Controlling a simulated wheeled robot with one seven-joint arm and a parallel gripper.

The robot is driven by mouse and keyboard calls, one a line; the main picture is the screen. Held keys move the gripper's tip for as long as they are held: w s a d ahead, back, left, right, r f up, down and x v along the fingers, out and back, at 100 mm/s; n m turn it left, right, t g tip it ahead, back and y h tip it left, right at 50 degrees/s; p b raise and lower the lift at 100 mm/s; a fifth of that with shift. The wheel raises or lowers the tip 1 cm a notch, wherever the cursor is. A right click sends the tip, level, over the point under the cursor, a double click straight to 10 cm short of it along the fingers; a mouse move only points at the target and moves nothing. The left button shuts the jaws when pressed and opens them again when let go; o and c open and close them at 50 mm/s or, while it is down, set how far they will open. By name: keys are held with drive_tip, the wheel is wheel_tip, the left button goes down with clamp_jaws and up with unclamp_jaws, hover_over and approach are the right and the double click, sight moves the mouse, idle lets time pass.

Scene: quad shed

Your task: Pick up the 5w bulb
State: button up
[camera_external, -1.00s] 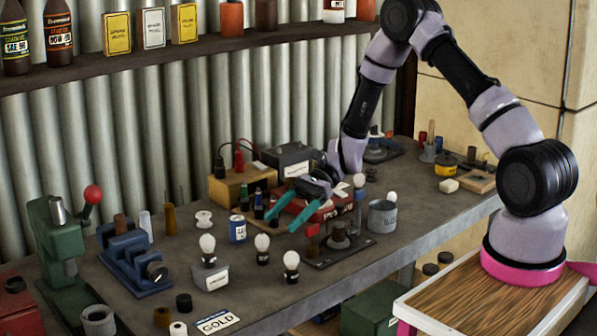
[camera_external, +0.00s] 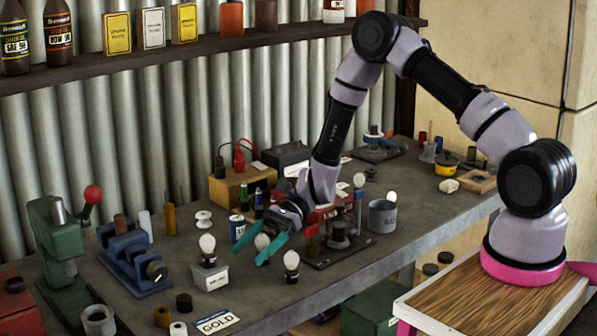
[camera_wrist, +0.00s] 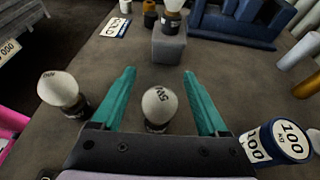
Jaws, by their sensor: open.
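A white bulb with a dark base (camera_wrist: 160,105) stands between my gripper's fingers in the wrist view; the marking on its glass looks like 5W, upside down. It also shows in the external view (camera_external: 262,241), partly covered by a finger. My gripper (camera_wrist: 159,74) is open, with one teal finger on each side of the bulb and gaps between. In the external view, my gripper (camera_external: 251,252) is low over the bench. A second bulb (camera_wrist: 58,88) stands left of the fingers in the wrist view, its marking hard to read. It is also in the external view (camera_external: 291,261).
A third bulb (camera_external: 207,243) is on a small grey box (camera_external: 210,277). A can marked 100 (camera_wrist: 275,143) stands close to the right finger. A blue vise (camera_external: 135,262) and a GOLD card (camera_external: 217,322) are to the left.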

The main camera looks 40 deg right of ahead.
clamp_jaws()
drive_tip(key=shift+r, duration=0.15)
